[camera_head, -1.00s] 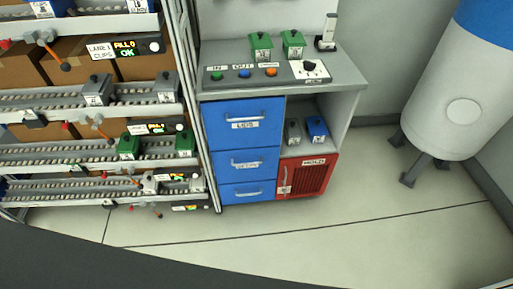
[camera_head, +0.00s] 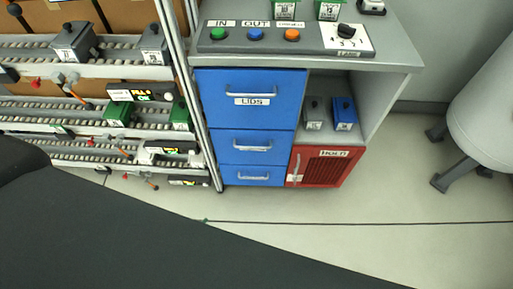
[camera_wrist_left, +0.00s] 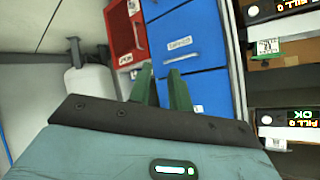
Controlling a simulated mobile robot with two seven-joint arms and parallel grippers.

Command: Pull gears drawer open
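A cabinet under the grey counter has three blue drawers with pale bar handles. The top drawer (camera_head: 225,108) is labelled LIDS. All three look shut. In the left wrist view the blue drawer fronts (camera_wrist_left: 208,58) appear tilted beyond my left gripper (camera_wrist_left: 161,78). Its two green fingers are apart with nothing between them, and no handle is gripped. My right gripper is not in view.
A red cabinet door (camera_head: 322,170) marked HOLD stands right of the drawers. A roller rack (camera_head: 85,70) stands close on the left. The counter (camera_head: 392,50) carries buttons and green boxes. Open floor (camera_head: 300,215) lies in front. A white tank (camera_head: 485,115) is at the right.

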